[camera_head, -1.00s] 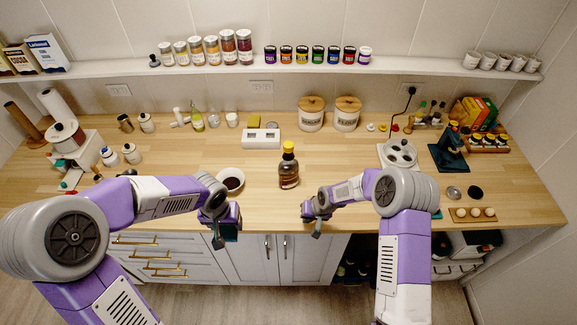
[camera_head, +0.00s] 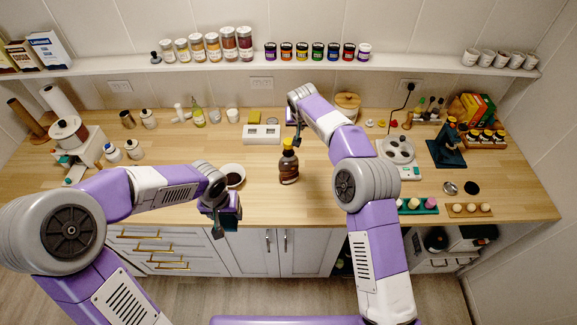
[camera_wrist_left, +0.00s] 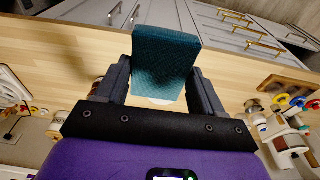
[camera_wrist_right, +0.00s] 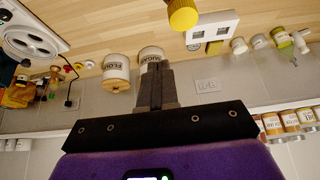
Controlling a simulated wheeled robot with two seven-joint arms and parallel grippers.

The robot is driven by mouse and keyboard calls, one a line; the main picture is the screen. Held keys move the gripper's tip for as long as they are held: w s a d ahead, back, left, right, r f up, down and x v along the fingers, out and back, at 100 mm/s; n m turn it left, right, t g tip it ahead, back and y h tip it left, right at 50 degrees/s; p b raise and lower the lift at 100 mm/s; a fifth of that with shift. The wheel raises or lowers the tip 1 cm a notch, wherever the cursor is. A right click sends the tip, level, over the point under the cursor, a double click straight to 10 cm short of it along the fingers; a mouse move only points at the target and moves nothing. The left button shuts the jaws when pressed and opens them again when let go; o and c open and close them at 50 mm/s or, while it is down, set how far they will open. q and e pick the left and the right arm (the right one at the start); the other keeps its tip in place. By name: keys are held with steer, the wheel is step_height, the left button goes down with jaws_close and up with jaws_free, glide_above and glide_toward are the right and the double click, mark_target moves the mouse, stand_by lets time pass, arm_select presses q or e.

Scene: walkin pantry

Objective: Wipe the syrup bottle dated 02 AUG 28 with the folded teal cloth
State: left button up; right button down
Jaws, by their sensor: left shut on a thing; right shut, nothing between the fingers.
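The syrup bottle (camera_head: 289,168) is dark amber with a yellow cap and stands upright on the counter. No date can be read on it. Its yellow cap also shows in the right wrist view (camera_wrist_right: 183,15). My left gripper (camera_head: 221,210) is at the counter's front edge, left of the bottle and apart from it. It is shut on the folded teal cloth (camera_wrist_left: 165,60), a flat block between its fingers; the cloth also shows in the head view (camera_head: 231,224). My right gripper (camera_head: 294,125) is shut and empty, above the counter behind the bottle; its fingers show in the right wrist view (camera_wrist_right: 155,85).
A white bowl of dark liquid (camera_head: 235,170) sits close behind my left gripper. A white socket-like block (camera_head: 261,134) and a lidded canister (camera_head: 347,105) stand at the back, near my right arm. Spice jars line the shelf (camera_head: 200,67). Counter around the bottle is clear.

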arm_select(q)
steer(key=shift+f+b, duration=1.8)
steer(key=shift+f, duration=0.05)
arm_select(e)
steer(key=shift+f, duration=2.45)
arm_select(q)
steer(key=shift+f+b, duration=2.2)
arm_select(e)
steer(key=shift+f, duration=3)
arm_select(q)
steer(key=shift+f, duration=0.1)
steer(key=m+t+y, duration=0.4)
steer(key=m+t, duration=1.1)
steer(key=m, duration=0.5)
glide_toward(289, 162)
step_height(289, 162, down, 4)
steer(key=s+d, duration=0.2)
steer(key=shift+a+x, duration=0.25)
steer(key=shift+x, duration=1.2)
steer(key=shift+a+x, duration=0.25)
steer(key=shift+x, duration=1.25)
